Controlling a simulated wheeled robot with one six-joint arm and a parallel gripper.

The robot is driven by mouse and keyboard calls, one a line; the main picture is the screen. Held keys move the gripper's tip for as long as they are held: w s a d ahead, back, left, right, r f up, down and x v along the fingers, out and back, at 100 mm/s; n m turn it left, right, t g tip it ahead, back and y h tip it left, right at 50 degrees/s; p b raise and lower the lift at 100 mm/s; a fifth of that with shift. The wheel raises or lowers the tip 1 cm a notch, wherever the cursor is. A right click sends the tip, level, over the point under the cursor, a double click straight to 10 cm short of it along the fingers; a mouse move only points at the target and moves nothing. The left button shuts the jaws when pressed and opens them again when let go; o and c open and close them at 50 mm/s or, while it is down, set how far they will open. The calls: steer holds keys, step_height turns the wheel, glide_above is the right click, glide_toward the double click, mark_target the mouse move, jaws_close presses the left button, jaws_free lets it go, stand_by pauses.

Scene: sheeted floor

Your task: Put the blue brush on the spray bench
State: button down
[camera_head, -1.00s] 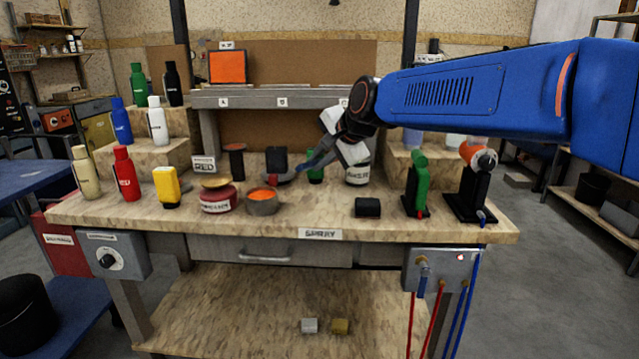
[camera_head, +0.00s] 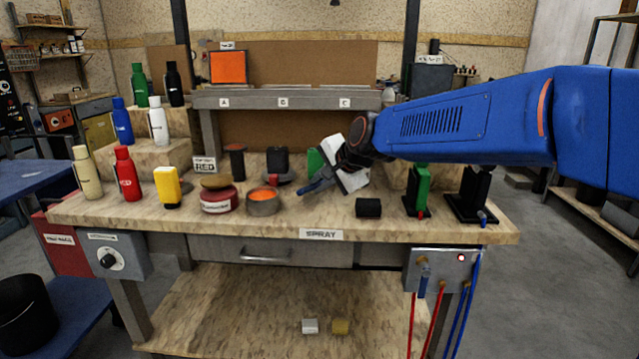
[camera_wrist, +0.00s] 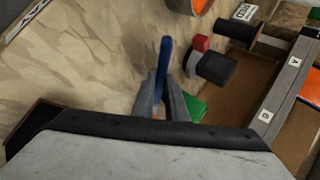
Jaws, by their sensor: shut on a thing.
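The blue brush (camera_wrist: 165,58) is held between the fingers of my gripper (camera_wrist: 166,98) in the wrist view, its slim blue length sticking out past the fingertips. In the head view the brush (camera_head: 312,186) slants down to the left from my gripper (camera_head: 334,172). It is low over the middle of the spray bench (camera_head: 285,220), a pale wood top with a SPRAY label. I cannot tell whether the brush touches the top. My gripper and wrist hide part of the brush and some items behind.
An orange-filled bowl (camera_head: 263,204) stands left of the brush, beside a red tin (camera_head: 216,201). A black cylinder (camera_head: 368,208) lies to the right. A black-and-red item (camera_head: 277,165) and a green object (camera_head: 315,160) stand behind. The strip near the SPRAY label is clear.

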steer(key=c, duration=1.8)
jaws_free()
steer(key=shift+o, duration=0.2)
steer(key=shift+r, duration=0.25)
steer(key=v, duration=1.2)
steer(key=s+d+f+n+g+h, duration=0.1)
steer(key=s+d+f+n+h, duration=0.2)
steer(key=s+d+f, duration=0.8)
steer(key=s+d+f+n+g+h, duration=0.2)
steer(key=s+d+f+n, duration=0.4)
steer(key=s+d+f, duration=0.5)
steer(key=s+d, duration=0.4)
steer(key=s, duration=0.4)
steer(key=shift+f+h, duration=0.2)
steer(key=shift+h, duration=0.2)
steer(key=shift+w+d, duration=0.1)
steer(key=shift+d, duration=0.05)
